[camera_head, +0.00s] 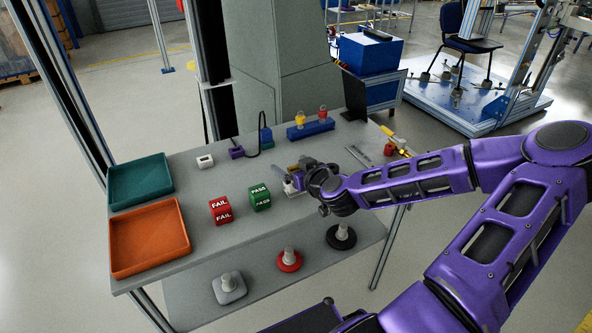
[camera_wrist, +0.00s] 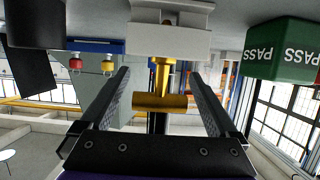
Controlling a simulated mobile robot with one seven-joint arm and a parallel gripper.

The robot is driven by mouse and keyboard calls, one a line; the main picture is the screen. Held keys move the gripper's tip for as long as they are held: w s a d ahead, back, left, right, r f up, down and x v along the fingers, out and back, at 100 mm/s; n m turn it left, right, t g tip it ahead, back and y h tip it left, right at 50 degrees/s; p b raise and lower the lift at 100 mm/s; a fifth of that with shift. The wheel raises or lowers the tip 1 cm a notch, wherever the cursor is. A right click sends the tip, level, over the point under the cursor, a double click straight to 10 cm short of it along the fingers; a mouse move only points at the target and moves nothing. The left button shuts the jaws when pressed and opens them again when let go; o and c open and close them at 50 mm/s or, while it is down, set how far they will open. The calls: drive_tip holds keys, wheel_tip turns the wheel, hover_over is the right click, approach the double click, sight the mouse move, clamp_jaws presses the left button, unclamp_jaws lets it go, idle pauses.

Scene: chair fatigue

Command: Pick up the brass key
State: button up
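The brass key (camera_wrist: 160,102) shows in the wrist view as a T shape, with a crossbar at the near end of a short shaft. Its shaft meets a pale grey block (camera_wrist: 170,38); how deep it sits in the block is hidden. My gripper (camera_wrist: 160,72) is open, with one finger on each side of the key. A small gap shows between each finger and the crossbar.
A green PASS block (camera_head: 260,198) and a red FAIL block (camera_head: 220,210) stand left of my gripper. Green (camera_head: 140,181) and orange (camera_head: 150,238) trays are at the left. A blue block (camera_head: 311,131) with padlocks stands behind. A small red object (camera_head: 389,149) is at the right.

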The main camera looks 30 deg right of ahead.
clamp_jaws()
idle(0.3)
drive_tip(key=shift+r, duration=0.15)
wheel_tip(320, 180, up, 9)
drive_tip(key=p, duration=0.3)
drive_tip(key=d+p, duration=0.1)
drive_tip(key=d, duration=1)
drive_tip(key=shift+w+r, duration=0.2)
drive_tip(key=shift+r, duration=0.15)
